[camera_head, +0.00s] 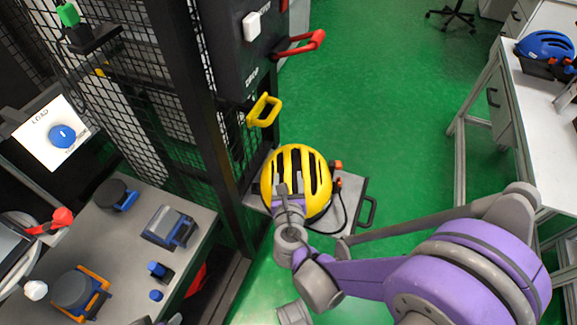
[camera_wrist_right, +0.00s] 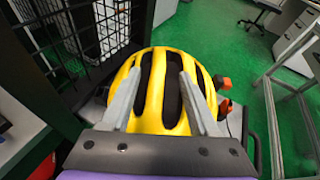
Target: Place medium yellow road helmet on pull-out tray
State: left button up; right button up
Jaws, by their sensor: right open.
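The yellow road helmet (camera_head: 311,168) with dark vents appears to rest on the grey pull-out tray (camera_head: 356,192), beside the black mesh tower. The helmet covers much of the tray, and its underside is hidden. My right gripper (camera_head: 290,190) is open at the near side of the helmet. In the right wrist view, the fingers of my right gripper (camera_wrist_right: 158,80) are spread over the top of the yellow helmet (camera_wrist_right: 160,115). I cannot tell whether they touch it. My left gripper does not show clearly.
A blue helmet (camera_head: 546,45) sits on the white bench at the right. A grey worktop (camera_head: 115,240) with several devices stands at the left. A yellow handle (camera_head: 264,110) and a red handle (camera_head: 300,45) stick out from the tower. Green floor is clear beyond the tray.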

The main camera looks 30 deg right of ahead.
jog(key=v, duration=0.3)
jog(key=shift+s, duration=0.2)
jog(key=shift+s+m, duration=0.25)
jog(key=shift+m, duration=0.25)
jog(key=s+m, duration=0.1)
jog(key=m, duration=0.1)
jog(key=s+d+m+g, duration=0.1)
jog(key=m, duration=0.1)
jog(key=d+f+m+g, duration=0.1)
jog(key=m, duration=0.1)
jog(key=shift+s+m, duration=0.4)
jog(key=s+a+m+g+y, duration=0.2)
jog(key=s+m, duration=0.4)
jog(key=m, duration=0.6)
jog(key=s+a+m+g+y, duration=0.3)
jog(key=s+m, duration=0.4)
jog(key=m, duration=0.5)
jog(key=shift+a+f+g+y, duration=0.3)
jog(key=shift+f+g+y, duration=0.2)
jog(key=shift+g+y, duration=0.15)
